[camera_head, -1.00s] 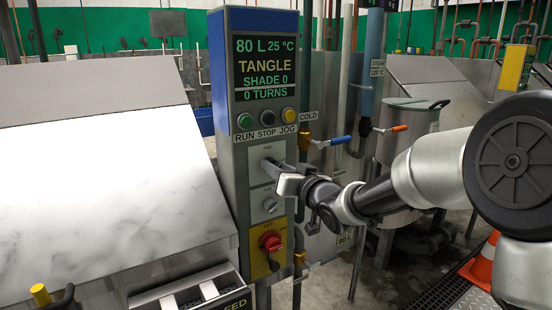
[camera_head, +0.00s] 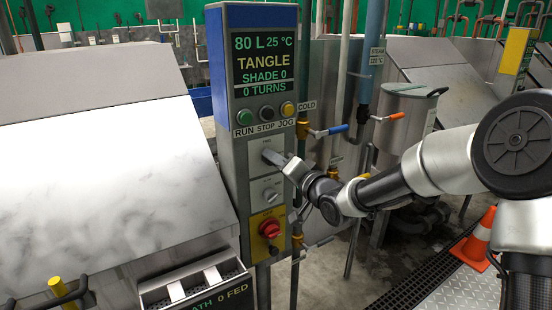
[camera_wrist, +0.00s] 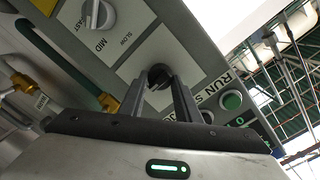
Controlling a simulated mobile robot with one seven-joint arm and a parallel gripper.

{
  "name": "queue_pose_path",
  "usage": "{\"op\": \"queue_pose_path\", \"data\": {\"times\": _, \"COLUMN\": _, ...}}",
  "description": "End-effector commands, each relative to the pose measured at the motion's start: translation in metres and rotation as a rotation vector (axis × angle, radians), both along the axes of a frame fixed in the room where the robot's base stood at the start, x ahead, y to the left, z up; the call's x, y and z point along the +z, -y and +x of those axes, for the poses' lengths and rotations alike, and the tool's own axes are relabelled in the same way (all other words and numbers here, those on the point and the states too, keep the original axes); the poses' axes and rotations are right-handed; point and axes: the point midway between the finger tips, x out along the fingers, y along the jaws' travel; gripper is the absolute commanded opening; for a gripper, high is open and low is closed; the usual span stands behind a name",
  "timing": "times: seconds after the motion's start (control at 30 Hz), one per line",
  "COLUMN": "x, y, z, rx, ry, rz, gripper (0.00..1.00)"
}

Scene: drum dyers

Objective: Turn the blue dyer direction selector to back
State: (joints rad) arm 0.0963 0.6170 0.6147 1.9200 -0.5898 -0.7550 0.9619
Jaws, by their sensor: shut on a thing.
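The dyer's control panel (camera_head: 228,160) is grey with a blue top and stands at the middle of the head view. The direction selector (camera_wrist: 160,74) is a dark knob on a pale plate (camera_head: 260,141); the head view hides most of it behind my fingers. My gripper (camera_head: 270,155) reaches in from the right and is shut on this knob. In the wrist view the two fingers (camera_wrist: 168,80) converge on it. The selector's pointing direction and most of its labels cannot be read.
A speed selector (camera_head: 269,195) sits just below, marked slow, mid and fast in the wrist view. A red knob (camera_head: 269,228) on yellow is lower. Run, stop and jog buttons (camera_head: 267,113) are above. Pipes and valves (camera_head: 335,130) stand close on the right.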

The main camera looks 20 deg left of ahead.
Motion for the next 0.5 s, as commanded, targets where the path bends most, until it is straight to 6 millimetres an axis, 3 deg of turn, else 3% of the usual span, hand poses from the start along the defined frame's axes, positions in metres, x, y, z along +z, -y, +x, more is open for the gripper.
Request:
{"op": "queue_pose_path", "data": {"times": 0.43, "x": -0.0004, "y": 0.0001, "z": 0.0001, "rx": -0.001, "ry": -0.01, "rz": 0.008, "gripper": 0.07}}
{"op": "queue_pose_path", "data": {"times": 0.47, "x": -0.0004, "y": 0.0001, "z": 0.0001, "rx": -0.001, "ry": -0.01, "rz": 0.008, "gripper": 0.32}}
{"op": "queue_pose_path", "data": {"times": 0.5, "x": -0.0004, "y": 0.0001, "z": 0.0001, "rx": -0.001, "ry": -0.01, "rz": 0.008, "gripper": 0.38}}
